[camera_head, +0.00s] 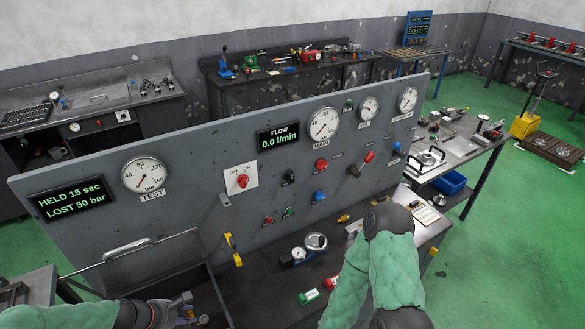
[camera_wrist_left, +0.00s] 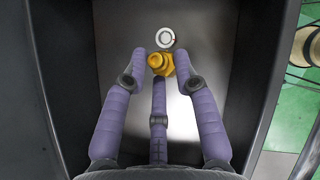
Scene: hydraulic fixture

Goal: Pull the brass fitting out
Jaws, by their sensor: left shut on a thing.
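The brass fitting (camera_wrist_left: 160,63) is a gold-coloured hex piece inside a dark-walled bay, just below a round silver port with a white ring (camera_wrist_left: 166,38) in the left wrist view. My left gripper (camera_wrist_left: 161,73) is shut on the fitting, its three purple-grey fingers gathered round it. In the head view my left gripper (camera_head: 180,303) is low in the open bay at the bottom left, with brass bits beside it, partly cut off by the frame edge. Whether the fitting touches the port is unclear. My right arm shows, but its gripper is outside the frame.
A grey panel (camera_head: 215,160) with gauges, valves and displays rises behind the bay. A clear guard with a handle (camera_head: 127,248) stands at the bay's left. A yellow lever (camera_head: 233,249) is right of the bay.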

